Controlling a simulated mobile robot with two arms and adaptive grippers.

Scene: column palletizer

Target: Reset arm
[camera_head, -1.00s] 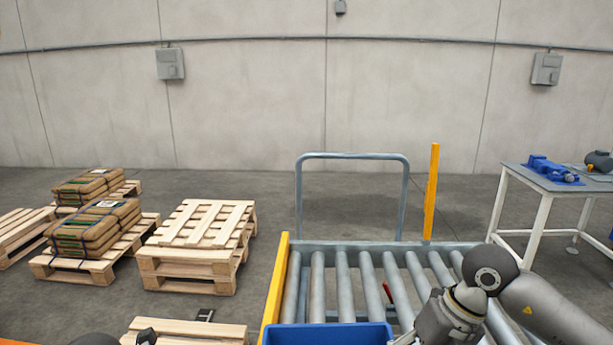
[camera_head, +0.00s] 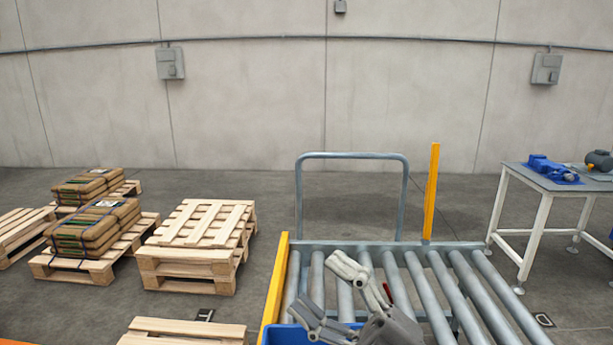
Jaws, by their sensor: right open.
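My right gripper (camera_head: 317,286) is at the bottom centre of the head view, over the roller conveyor (camera_head: 418,285). Its two grey fingers are spread apart, with nothing between them. The lower finger overlaps the blue bin (camera_head: 281,336) in the picture; I cannot tell whether they touch. Only the far part of the bin shows, cut off by the bottom edge. My left gripper is out of view.
A yellow guard (camera_head: 273,290) lines the conveyor's left side, and a yellow post (camera_head: 431,190) and metal hoop (camera_head: 299,205) stand at its far end. Stacked pallets (camera_head: 185,270) and loaded sacks (camera_head: 95,232) are left. A table (camera_head: 540,178) stands right.

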